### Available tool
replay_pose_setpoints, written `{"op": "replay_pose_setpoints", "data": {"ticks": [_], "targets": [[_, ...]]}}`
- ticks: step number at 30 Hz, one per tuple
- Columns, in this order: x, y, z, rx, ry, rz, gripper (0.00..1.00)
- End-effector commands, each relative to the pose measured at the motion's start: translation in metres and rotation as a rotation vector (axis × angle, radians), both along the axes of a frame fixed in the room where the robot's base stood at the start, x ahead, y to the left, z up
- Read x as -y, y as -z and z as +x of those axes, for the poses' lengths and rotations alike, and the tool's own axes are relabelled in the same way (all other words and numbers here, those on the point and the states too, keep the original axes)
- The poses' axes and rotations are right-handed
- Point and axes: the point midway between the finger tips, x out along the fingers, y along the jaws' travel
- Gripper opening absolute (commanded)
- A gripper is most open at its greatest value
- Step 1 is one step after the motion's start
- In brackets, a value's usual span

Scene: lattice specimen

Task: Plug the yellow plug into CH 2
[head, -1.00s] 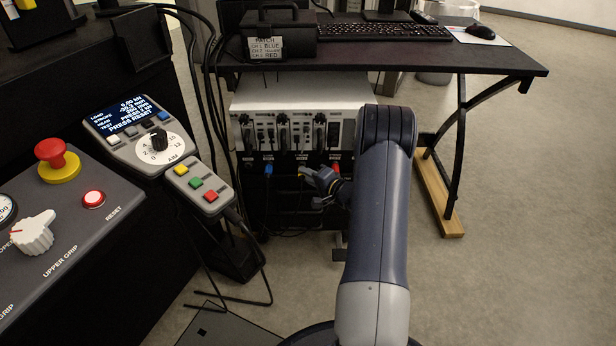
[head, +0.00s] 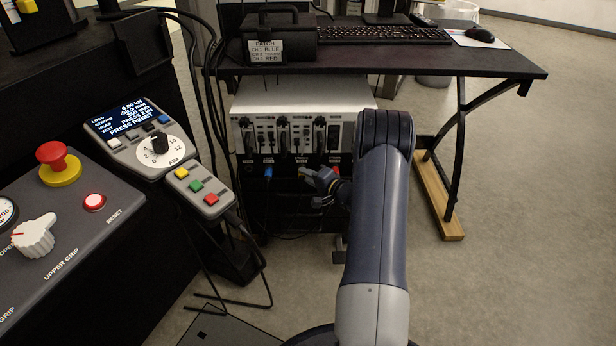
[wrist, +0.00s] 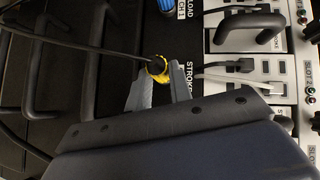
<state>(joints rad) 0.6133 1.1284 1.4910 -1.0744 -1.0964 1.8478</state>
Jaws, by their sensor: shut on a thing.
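My gripper (head: 312,176) is in front of the lower edge of the white instrument rack (head: 350,97), right of the blue plug (head: 268,172). In the wrist view, my gripper (wrist: 160,88) is shut on the yellow plug (wrist: 157,68), whose black cable runs off to the left. The plug is beside the STROKE label (wrist: 184,76). The blue plug also shows at the top of the wrist view (wrist: 166,5), beside the LOAD CH 1 label. The CH 2 socket itself is hidden, so I cannot tell whether the yellow plug is in it.
Black cables hang left of the rack and cross the wrist view. The rack's handles (wrist: 250,30) and grey cable are close by. A desk (head: 470,62) overhangs the rack. A control console (head: 75,215) and pendant (head: 200,190) stand at left. Open floor lies at right.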

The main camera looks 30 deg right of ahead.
Motion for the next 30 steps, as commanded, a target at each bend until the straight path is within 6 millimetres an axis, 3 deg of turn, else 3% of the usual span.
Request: {"op": "replay_pose_setpoints", "data": {"ticks": [9, 10, 18, 23, 30], "targets": [[0.0010, -0.0013, 0.0015, 0.004, 0.003, -0.003, 0.00], [0.0011, -0.0014, 0.0016, 0.004, 0.003, -0.003, 0.22], [0.0007, -0.0010, 0.0011, 0.003, 0.001, -0.001, 0.44], [0.0006, -0.0009, 0.0009, 0.002, 0.001, -0.002, 0.46], [0.0005, -0.0006, 0.0007, 0.002, 0.002, -0.001, 0.64]]}}
